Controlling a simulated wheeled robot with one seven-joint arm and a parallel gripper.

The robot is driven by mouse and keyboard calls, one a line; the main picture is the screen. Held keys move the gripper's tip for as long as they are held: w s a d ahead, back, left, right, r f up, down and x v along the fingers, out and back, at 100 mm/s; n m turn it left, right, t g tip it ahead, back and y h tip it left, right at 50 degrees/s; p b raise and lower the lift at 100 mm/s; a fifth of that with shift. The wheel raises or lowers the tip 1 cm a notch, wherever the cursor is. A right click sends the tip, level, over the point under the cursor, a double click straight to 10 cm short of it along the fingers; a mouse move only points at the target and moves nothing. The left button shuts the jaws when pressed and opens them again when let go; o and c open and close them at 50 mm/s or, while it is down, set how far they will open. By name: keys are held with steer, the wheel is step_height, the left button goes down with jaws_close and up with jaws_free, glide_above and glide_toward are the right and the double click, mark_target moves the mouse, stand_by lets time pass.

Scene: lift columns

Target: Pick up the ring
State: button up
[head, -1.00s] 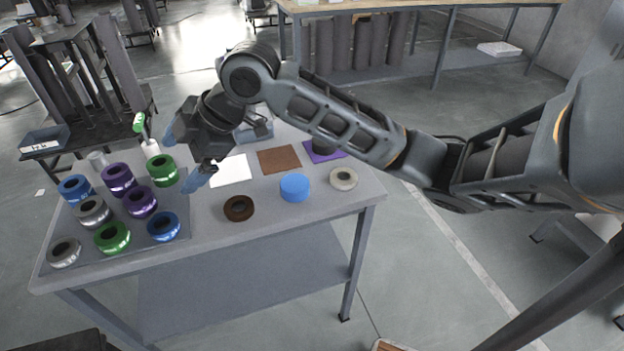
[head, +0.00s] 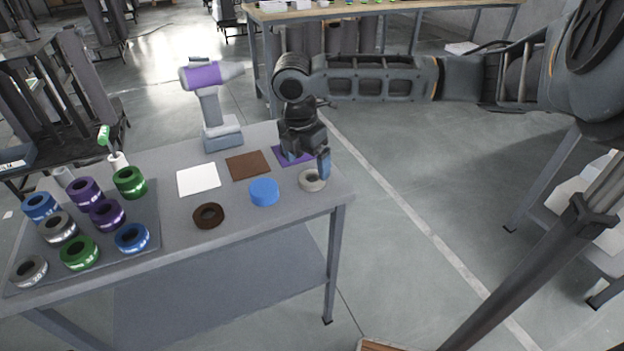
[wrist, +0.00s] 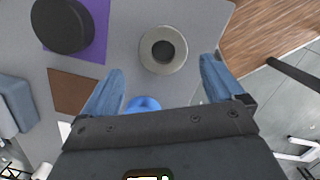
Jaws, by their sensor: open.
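A pale grey ring (head: 312,181) lies flat near the right end of the table. In the wrist view the ring (wrist: 148,62) shows its dark centre hole, just beyond and between the fingertips. My gripper (head: 308,161) is over the right end of the table, pointing down, with blue fingers apart. In the wrist view the gripper (wrist: 160,70) is open and nothing is held. A dark brown ring (head: 208,216) lies farther left on the table. The height of the fingertips above the grey ring is hard to tell.
A blue disc (head: 264,192) sits left of the grey ring. White (head: 198,179), brown (head: 248,165) and purple (wrist: 92,50) squares lie behind; a dark cylinder (wrist: 62,25) stands on the purple one. Several coloured rolls (head: 80,252) fill a grey mat at left.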

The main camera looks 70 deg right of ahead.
mark_target(312, 182)
steer(key=shift+s+d+f, duration=0.1)
steer(key=shift+s+f, duration=0.05)
steer(key=shift+f, duration=0.55)
steer(key=shift+s+d+f, duration=0.1)
steer(key=shift+s+f, duration=0.05)
steer(key=shift+f, duration=0.6)
steer(key=shift+s+d+f, duration=0.1)
steer(key=shift+s+f, duration=0.05)
steer(key=shift+f, duration=0.55)
steer(key=c, duration=1.2)
